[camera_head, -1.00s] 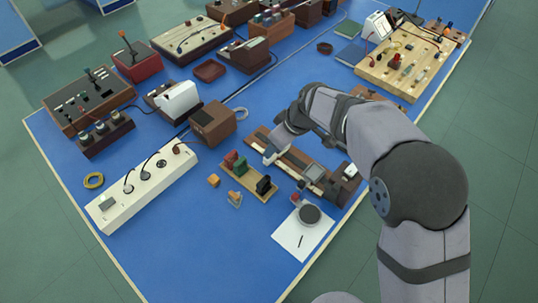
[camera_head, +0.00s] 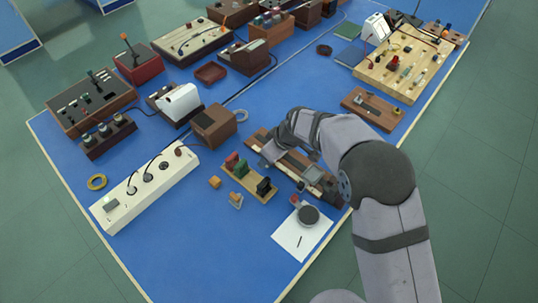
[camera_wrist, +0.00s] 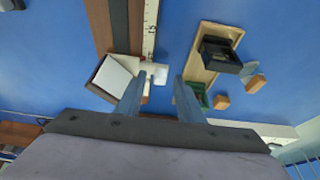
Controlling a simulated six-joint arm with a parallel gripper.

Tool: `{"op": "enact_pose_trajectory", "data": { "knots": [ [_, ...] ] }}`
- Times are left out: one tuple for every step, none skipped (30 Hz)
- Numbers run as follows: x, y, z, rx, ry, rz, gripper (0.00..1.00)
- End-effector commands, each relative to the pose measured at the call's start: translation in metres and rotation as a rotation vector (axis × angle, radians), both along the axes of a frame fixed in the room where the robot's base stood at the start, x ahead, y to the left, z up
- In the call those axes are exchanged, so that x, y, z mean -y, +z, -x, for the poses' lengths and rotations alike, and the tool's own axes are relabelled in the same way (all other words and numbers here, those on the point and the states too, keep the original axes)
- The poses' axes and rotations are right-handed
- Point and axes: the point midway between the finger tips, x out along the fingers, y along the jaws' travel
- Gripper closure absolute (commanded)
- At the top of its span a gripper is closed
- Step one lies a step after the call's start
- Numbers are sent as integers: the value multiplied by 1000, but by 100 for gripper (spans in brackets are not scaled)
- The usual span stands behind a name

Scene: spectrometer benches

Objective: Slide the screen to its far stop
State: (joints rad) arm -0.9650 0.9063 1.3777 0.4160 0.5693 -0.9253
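The white screen (camera_wrist: 115,78) sits on a brown carriage on the long wooden bench (camera_wrist: 107,25) in the wrist view. A small white tab (camera_wrist: 156,71) stands out from its side, over the end of the white scale (camera_wrist: 150,28). My gripper (camera_wrist: 161,82) is open, its two fingers apart with the tab between their tips; the left finger is very close to it, and I cannot tell whether it touches. In the head view my gripper (camera_head: 266,160) is over the left end of the bench (camera_head: 258,139), and my arm hides the screen.
A wooden tray (camera_head: 238,180) with coloured blocks lies close beside the bench. Orange blocks (camera_head: 214,182) lie left of it. A grey part (camera_head: 312,174) is on the bench's right portion. White paper (camera_head: 290,240) is in front. A brown box (camera_head: 213,125) stands behind left.

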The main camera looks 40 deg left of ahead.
Motion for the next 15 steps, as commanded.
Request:
{"op": "enact_pose_trajectory", "data": {
  "knots": [
    [0, 0, 0, 0, 0, 0, 66],
    [0, 0, 0, 0, 0, 0, 66],
    [0, 0, 0, 0, 0, 0, 66],
    [0, 0, 0, 0, 0, 0, 66],
    [0, 0, 0, 0, 0, 0, 66],
    [0, 0, 0, 0, 0, 0, 73],
    [0, 0, 0, 0, 0, 0, 80],
    [0, 0, 0, 0, 0, 0, 87],
    [0, 0, 0, 0, 0, 0, 97],
    [0, 0, 0, 0, 0, 0, 100],
    [0, 0, 0, 0, 0, 0, 100],
    [0, 0, 0, 0, 0, 0, 100],
    [0, 0, 0, 0, 0, 0, 100],
    [0, 0, 0, 0, 0, 0, 100],
    [-1, 0, 0, 0, 0, 0, 100]
  ]
}}
